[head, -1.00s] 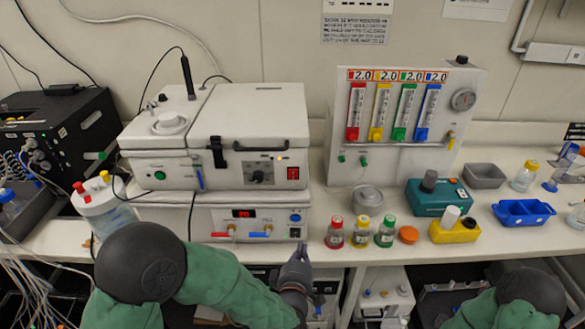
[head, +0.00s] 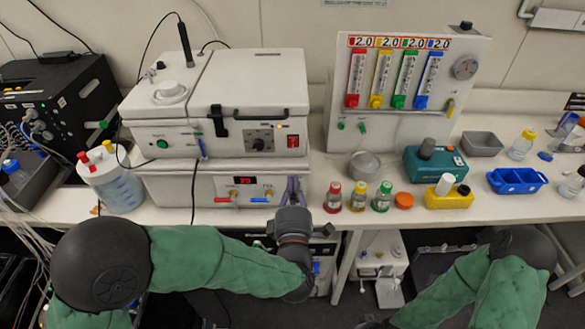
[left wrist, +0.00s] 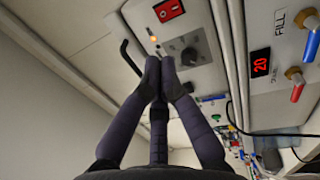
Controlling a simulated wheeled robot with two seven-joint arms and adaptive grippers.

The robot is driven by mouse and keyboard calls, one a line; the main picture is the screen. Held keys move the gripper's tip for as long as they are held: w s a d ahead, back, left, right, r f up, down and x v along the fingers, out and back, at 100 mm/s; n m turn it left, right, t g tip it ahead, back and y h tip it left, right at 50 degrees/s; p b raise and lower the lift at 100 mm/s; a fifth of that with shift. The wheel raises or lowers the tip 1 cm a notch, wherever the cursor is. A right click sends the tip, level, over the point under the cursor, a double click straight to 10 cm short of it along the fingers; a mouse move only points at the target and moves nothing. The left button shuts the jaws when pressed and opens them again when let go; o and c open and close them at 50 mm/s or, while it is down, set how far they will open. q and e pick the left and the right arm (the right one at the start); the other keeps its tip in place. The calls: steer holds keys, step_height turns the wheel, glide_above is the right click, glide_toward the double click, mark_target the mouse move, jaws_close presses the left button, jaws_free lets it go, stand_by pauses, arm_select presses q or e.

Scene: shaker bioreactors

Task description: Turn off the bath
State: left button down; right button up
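The white bath unit with a grey-white lid (head: 250,90) sits on a second white unit (head: 200,190) on the bench. The upper front panel has a red rocker switch (head: 293,142), a lit orange lamp and a black knob (head: 258,144); the switch (left wrist: 168,10) and knob (left wrist: 188,56) also show in the left wrist view. The lower unit has a lit red display (head: 246,180). My left gripper (head: 294,186) is before the lower unit's right end, hiding its controls there. Its fingertips (left wrist: 160,70) meet, with nothing between them. My right gripper is out of view.
Red, yellow and green capped bottles (head: 358,196) stand right of my left gripper. A flowmeter panel (head: 408,80) is behind them. A white jug (head: 110,180) with tubes stands left of the units. The bench edge runs just below my left gripper.

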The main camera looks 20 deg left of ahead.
mark_target(292, 138)
arm_select(q)
steer(key=x, duration=1.3)
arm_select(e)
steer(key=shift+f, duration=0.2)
arm_select(q)
steer(key=shift+w+b, duration=0.2)
steer(key=shift+b, duration=0.55)
steer(key=shift+r, duration=0.15)
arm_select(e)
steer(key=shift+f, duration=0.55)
